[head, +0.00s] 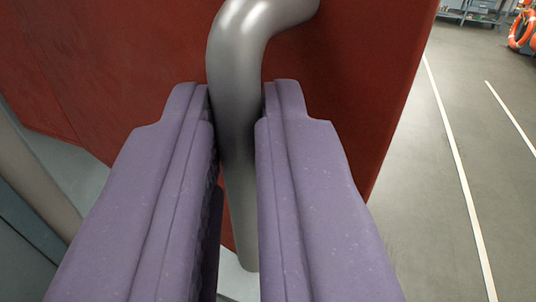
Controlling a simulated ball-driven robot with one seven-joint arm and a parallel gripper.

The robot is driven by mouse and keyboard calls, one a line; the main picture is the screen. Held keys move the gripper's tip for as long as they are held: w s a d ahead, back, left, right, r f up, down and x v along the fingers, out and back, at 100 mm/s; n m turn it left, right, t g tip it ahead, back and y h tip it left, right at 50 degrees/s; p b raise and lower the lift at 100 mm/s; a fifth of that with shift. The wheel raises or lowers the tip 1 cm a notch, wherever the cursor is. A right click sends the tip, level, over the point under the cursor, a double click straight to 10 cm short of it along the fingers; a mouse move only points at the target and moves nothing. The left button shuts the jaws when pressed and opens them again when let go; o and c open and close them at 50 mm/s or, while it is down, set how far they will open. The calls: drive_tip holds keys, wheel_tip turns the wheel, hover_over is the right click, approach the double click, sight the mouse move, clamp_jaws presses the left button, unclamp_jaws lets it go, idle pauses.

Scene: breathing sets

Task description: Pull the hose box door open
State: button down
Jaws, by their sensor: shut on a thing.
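The hose box door (345,95) is a red panel that fills the upper middle of the head view. A grey metal handle (240,50) is on it, bending to the right at the top and running down between my fingers. My gripper (236,95) has two purple fingers, one on each side of the handle, and is shut on it. The handle's lower end shows below, between the fingers. Much of the door's lower part is hidden behind the fingers.
Grey floor (440,130) with white lines lies open to the right of the door. Orange rings (522,32) and a grey rack (470,12) stand far off at the top right. A pale pipe-like post (38,180) is at the left edge.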

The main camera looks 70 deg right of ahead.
drive_tip(key=c, duration=1.4)
unclamp_jaws()
drive_tip(key=shift+w+d+r, duration=0.1)
drive_tip(key=shift+w+r, duration=0.05)
drive_tip(key=shift+w, duration=0.1)
drive_tip(key=shift+o, duration=1.4)
drive_tip(key=shift+w+d+f, duration=0.25)
drive_tip(key=shift+w+d, duration=0.05)
drive_tip(key=shift+w, duration=0.25)
drive_tip(key=shift+s+a, duration=0.15)
drive_tip(key=shift+a, duration=0.1)
drive_tip(key=v, duration=0.7)
drive_tip(key=shift+s+a, duration=0.25)
drive_tip(key=shift+a, duration=0.05)
